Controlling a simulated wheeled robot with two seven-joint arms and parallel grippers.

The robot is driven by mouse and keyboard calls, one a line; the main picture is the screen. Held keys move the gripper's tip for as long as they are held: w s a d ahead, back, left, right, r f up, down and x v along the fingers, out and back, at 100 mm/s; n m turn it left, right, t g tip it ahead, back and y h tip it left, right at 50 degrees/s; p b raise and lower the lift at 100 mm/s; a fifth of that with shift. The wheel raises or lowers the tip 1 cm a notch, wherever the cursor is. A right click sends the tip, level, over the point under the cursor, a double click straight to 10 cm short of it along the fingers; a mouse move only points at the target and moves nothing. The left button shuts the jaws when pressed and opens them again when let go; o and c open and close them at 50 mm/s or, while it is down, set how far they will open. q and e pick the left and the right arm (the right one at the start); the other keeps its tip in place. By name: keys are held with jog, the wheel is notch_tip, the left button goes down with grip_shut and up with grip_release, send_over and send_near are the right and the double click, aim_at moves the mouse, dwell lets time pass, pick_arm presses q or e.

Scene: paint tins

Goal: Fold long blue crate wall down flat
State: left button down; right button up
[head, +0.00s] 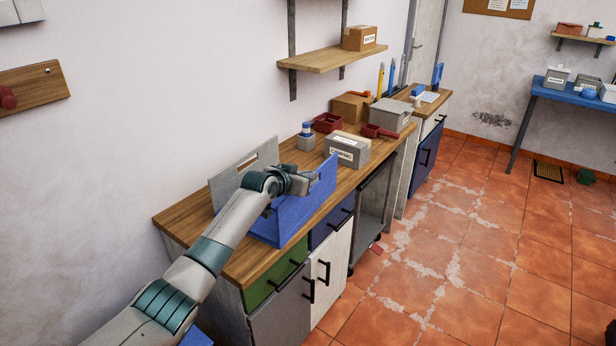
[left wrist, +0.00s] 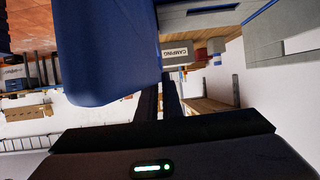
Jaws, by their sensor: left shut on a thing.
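The crate stands on the wooden worktop, with a long blue wall (head: 296,214) along the worktop's front side and a grey wall (head: 228,181) at the back. The blue wall looks raised, leaning little if at all. My left gripper (head: 301,184) is at the blue wall's top edge and is shut on it. My forearm and wrist hide much of the crate's inside and left end. In the left wrist view a large blue panel (left wrist: 103,50), which looks like this wall, fills the upper left close to the fingers (left wrist: 163,100). My right gripper is not in view.
On the worktop (head: 178,217) behind the crate stand a grey labelled box (head: 347,150), red scoops (head: 327,122), a small jar (head: 306,138) and a grey bin (head: 391,115). A wooden shelf (head: 330,60) hangs above. The tiled floor (head: 440,260) at right is mostly open.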

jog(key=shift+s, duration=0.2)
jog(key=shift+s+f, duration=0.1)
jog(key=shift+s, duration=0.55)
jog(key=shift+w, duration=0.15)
